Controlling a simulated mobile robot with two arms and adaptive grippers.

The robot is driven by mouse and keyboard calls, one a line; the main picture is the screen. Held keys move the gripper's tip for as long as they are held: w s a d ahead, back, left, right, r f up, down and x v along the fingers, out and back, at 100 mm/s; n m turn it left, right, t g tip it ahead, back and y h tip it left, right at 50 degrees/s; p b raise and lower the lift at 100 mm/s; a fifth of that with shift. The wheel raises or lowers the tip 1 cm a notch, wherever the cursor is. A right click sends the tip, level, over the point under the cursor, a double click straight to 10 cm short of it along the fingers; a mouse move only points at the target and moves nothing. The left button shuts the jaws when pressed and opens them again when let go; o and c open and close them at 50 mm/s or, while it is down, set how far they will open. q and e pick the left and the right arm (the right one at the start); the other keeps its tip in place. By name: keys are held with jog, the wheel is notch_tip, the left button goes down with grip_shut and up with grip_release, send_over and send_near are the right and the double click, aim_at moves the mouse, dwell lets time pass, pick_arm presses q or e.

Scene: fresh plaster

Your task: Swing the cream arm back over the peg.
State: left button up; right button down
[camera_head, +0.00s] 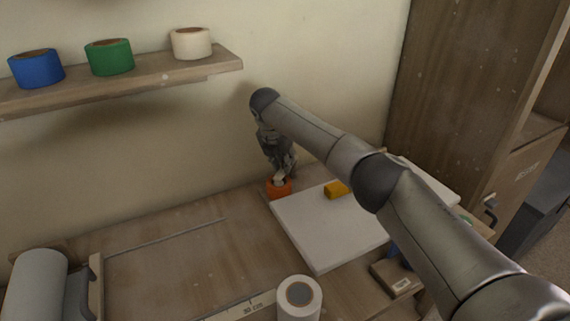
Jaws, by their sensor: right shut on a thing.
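My right gripper (281,170) points down at the back of the bench, by the wall, just above an orange roll (278,190). It is shut on a small pale piece at its fingertips, which looks like the cream arm (279,181). This piece lies over the top of the orange roll. The fingers hide much of it, and I cannot make out its hinge. No peg can be told apart here; the roll and gripper may hide it. My left gripper is not in view.
A white roll (299,300) stands in front. A wall shelf (130,85) holds blue, green and cream rolls. The bench left of the gripper is mostly clear.

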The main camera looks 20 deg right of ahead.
jog(key=shift+w+r, duration=0.15)
dwell(0.3)
jog(key=c, duration=1.5)
grip_release()
jog(key=v, duration=0.7)
jog(key=shift+a+r, duration=0.1)
jog(key=shift+a, duration=0.05)
